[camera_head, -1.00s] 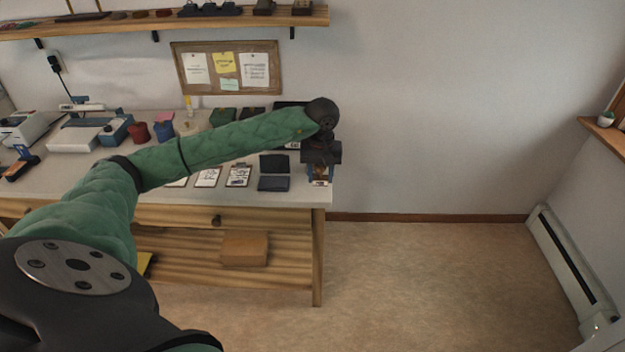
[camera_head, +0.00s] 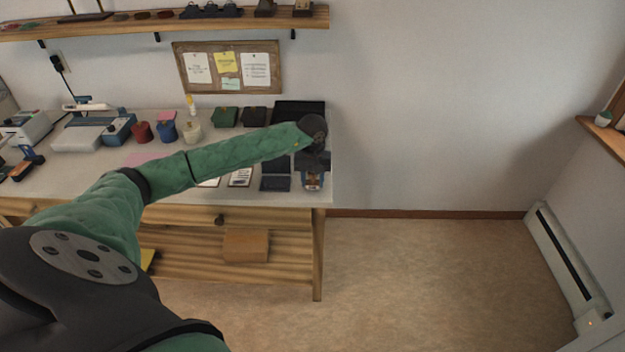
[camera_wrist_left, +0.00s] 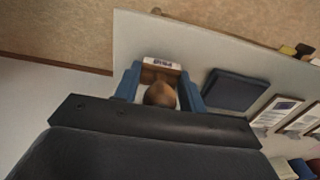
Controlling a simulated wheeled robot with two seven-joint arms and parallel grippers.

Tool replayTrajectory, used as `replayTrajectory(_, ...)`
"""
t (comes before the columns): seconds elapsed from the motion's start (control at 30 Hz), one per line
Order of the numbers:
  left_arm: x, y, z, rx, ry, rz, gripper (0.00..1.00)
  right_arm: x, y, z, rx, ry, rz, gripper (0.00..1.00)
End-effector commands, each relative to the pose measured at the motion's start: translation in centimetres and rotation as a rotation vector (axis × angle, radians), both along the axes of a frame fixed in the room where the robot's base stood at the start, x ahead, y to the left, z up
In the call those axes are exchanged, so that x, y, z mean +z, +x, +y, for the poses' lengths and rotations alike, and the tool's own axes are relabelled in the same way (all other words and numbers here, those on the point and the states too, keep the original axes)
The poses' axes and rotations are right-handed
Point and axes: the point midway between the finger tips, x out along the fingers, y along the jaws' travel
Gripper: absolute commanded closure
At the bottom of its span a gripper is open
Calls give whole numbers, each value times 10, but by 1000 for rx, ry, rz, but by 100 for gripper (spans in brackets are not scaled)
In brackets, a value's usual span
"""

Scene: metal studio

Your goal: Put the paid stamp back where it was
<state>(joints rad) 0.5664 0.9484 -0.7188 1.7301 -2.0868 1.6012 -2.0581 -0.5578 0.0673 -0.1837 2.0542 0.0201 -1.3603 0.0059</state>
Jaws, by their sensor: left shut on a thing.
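The paid stamp (camera_wrist_left: 162,66) shows in the left wrist view with a brown rounded handle and a pale label edge lettered PAID. My left gripper (camera_wrist_left: 160,88) has its two blue fingers shut on it, one on each side of the handle. In the head view my left gripper (camera_head: 312,184) is over the right end of the worktable (camera_head: 322,150), just right of a dark open pad case (camera_head: 276,182). Whether the stamp touches the tabletop cannot be told. My right gripper is not in view.
The dark pad case also shows in the left wrist view (camera_wrist_left: 236,90), close beside the fingers. Clipboards (camera_head: 240,178) lie further left. A black tray (camera_head: 298,112) stands behind my arm. The table's right edge is close; the floor beyond is clear.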

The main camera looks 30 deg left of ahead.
Motion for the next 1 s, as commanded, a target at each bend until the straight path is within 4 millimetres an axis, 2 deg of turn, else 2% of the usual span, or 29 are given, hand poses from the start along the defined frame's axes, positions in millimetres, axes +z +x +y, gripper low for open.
replayTrajectory(0.1,-6,-1,0,0,0,1,81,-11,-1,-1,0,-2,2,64)
replayTrajectory(0.23,-8,0,0,0,1,1,81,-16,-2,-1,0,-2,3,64)
replayTrajectory(1.0,-11,0,0,0,1,1,81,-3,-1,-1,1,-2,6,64)
